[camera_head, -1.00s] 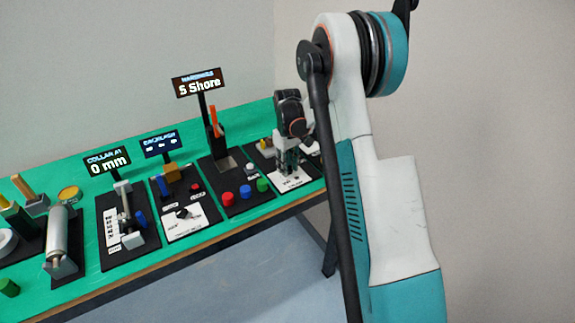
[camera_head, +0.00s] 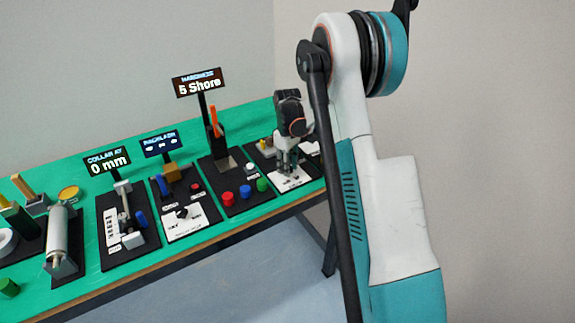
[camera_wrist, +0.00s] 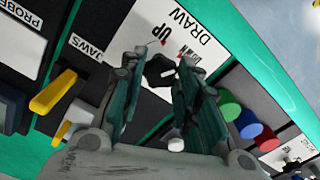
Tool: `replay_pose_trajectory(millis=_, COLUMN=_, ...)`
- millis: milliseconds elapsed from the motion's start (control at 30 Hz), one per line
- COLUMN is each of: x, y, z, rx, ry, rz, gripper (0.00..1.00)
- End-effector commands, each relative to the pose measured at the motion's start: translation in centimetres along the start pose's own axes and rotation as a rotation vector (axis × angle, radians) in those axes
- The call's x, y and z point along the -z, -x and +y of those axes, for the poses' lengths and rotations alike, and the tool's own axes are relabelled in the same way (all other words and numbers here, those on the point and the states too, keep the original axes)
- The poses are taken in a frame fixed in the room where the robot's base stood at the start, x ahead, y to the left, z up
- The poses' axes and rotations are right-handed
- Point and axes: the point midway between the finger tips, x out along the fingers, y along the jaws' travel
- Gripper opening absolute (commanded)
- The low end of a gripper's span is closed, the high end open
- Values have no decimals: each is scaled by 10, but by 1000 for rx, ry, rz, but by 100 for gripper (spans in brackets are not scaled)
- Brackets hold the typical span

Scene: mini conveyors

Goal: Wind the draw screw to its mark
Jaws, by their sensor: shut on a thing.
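The draw screw's black knob (camera_wrist: 160,71) shows between my fingers in the wrist view, over a white card marked DRAW (camera_wrist: 203,33). The card also carries the word UP and red marks; a second word is partly covered by my fingers. My gripper (camera_wrist: 163,64) is closed on the knob, one finger on each side, pointing down at the card. In the head view my gripper (camera_head: 287,173) stands over the white card at the rightmost station, and its fingers hide the knob. I cannot read the knob's exact setting against the marks.
A yellow lever (camera_wrist: 53,92) by the JAWS label and red, blue and green buttons (camera_wrist: 248,124) flank my fingers. Several other stations stand to the left.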

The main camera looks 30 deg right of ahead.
Motion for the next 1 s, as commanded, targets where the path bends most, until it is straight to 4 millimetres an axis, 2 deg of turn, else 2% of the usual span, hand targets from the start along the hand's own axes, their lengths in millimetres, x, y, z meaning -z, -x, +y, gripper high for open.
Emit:
replay_pose_trajectory(millis=33, x=0, y=0, z=0, rx=-1, ry=1, rz=1, gripper=6)
replay_pose_trajectory(millis=67, x=0, y=0, z=0, rx=-1, ry=1, rz=1, gripper=32)
replay_pose_trajectory(millis=133, x=0, y=0, z=0, rx=-1, ry=0, rz=1, gripper=48)
replay_pose_trajectory(millis=167, x=0, y=0, z=0, rx=-1, ry=0, rz=1, gripper=50)
replay_pose_trajectory(millis=567, x=0, y=5, z=0, rx=0, ry=-1, rz=0, gripper=50)
replay_pose_trajectory(millis=733, x=0, y=28, z=0, rx=0, ry=-1, rz=0, gripper=50)
replay_pose_trajectory(millis=1000, x=0, y=83, z=0, rx=0, ry=0, rz=0, gripper=50)
